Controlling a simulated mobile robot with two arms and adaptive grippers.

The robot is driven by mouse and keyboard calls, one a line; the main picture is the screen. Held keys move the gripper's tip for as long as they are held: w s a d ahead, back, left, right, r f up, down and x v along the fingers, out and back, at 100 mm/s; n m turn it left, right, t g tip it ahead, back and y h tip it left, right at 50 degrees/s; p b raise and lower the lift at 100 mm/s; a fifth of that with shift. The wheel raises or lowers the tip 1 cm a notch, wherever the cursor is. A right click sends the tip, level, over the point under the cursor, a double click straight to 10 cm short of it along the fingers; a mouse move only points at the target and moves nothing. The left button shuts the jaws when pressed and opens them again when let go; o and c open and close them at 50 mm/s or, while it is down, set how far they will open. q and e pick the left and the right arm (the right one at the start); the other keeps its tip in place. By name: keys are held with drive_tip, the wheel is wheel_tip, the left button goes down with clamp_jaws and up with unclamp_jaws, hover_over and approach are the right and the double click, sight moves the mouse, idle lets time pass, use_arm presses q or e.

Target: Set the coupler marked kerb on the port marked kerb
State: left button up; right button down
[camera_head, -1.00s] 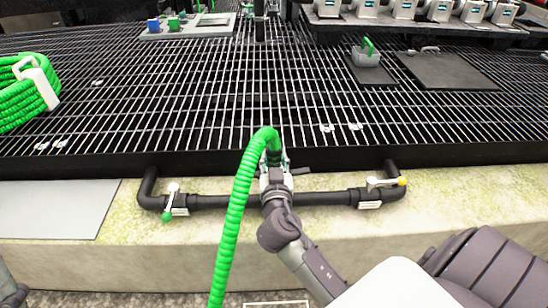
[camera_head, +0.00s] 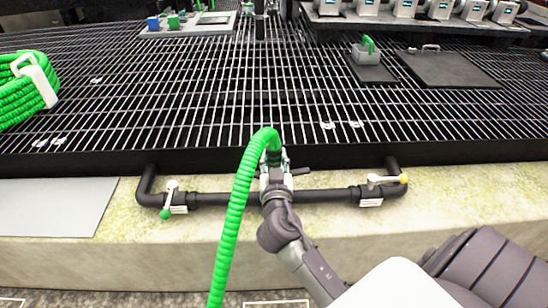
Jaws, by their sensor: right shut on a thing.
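My right gripper (camera_head: 275,180) comes up from the bottom right and is shut on the coupler at the end of a green corrugated hose (camera_head: 234,222). The fingers hide most of the coupler, and no kerb mark on it can be read. They are over the middle of a black pipe (camera_head: 325,196) along the pale kerb. The port marked kerb cannot be made out; the gripper covers the pipe's middle, so I cannot tell whether coupler and port touch. My left gripper is not in view.
Valves with a green-tipped lever (camera_head: 170,198) and a yellow-tipped lever (camera_head: 383,180) flank the gripper. A coiled green hose (camera_head: 25,95) lies on the grating at left. A grey plate (camera_head: 50,207) lies on the kerb. A grey block with a green handle (camera_head: 366,52) stands behind.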

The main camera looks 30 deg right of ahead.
drive_tip(key=c, duration=0.7)
unclamp_jaws()
drive_tip(key=shift+s+a+f, duration=0.1)
drive_tip(key=shift+s+a, duration=0.05)
drive_tip(key=shift+s, duration=0.05)
drive_tip(key=v, duration=1.1)
drive_tip(key=shift+s+a, duration=0.2)
